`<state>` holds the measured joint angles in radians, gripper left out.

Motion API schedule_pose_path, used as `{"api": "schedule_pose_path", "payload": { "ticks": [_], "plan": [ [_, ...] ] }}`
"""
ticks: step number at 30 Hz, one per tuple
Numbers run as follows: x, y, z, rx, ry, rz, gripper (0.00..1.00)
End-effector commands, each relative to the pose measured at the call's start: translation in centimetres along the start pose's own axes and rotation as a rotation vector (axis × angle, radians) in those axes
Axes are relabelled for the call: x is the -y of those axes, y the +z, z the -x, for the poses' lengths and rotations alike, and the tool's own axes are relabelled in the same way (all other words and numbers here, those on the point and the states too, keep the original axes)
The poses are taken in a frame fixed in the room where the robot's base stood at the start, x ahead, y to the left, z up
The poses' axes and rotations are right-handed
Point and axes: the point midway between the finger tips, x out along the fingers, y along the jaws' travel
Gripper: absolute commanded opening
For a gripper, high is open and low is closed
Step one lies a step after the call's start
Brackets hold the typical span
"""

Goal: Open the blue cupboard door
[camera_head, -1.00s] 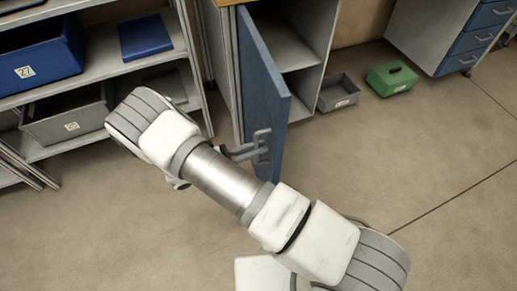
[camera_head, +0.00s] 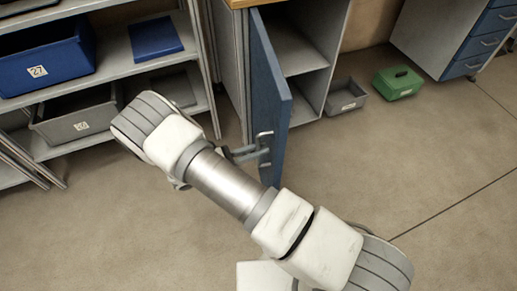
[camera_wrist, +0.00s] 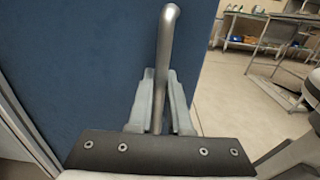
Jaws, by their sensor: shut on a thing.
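The blue cupboard door (camera_head: 270,95) stands ajar in the head view, swung out from the grey cupboard, whose shelves show behind it. A metal bar handle (camera_head: 265,149) is on the door's outer face near its free edge. My gripper (camera_head: 250,152) is at the handle, partly hidden behind my arm. In the wrist view the blue door (camera_wrist: 75,60) fills the left and middle. The handle (camera_wrist: 164,45) runs down between the two fingers of my gripper (camera_wrist: 160,100), which are shut on it.
A grey open bin (camera_head: 344,95) and a green box (camera_head: 397,82) sit on the floor right of the cupboard. A shelf unit with a blue bin (camera_head: 45,60) and a grey bin (camera_head: 75,115) stands at left. The floor at right is clear.

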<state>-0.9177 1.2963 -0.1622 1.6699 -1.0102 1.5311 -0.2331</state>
Motion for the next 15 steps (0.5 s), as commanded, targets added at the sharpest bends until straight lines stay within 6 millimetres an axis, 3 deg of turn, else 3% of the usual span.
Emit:
{"api": "schedule_pose_path", "payload": {
  "ticks": [4,5,9,15],
  "plan": [
    [0.2,-0.08,0.03,0.0,-0.003,0.003,0.0],
    [0.21,-0.08,0.04,0.0,-0.003,0.004,0.19],
    [0.16,-0.06,0.02,0.0,-0.003,0.003,0.44],
    [0.09,-0.02,0.01,0.0,-0.002,0.001,0.47]
  ]
}}
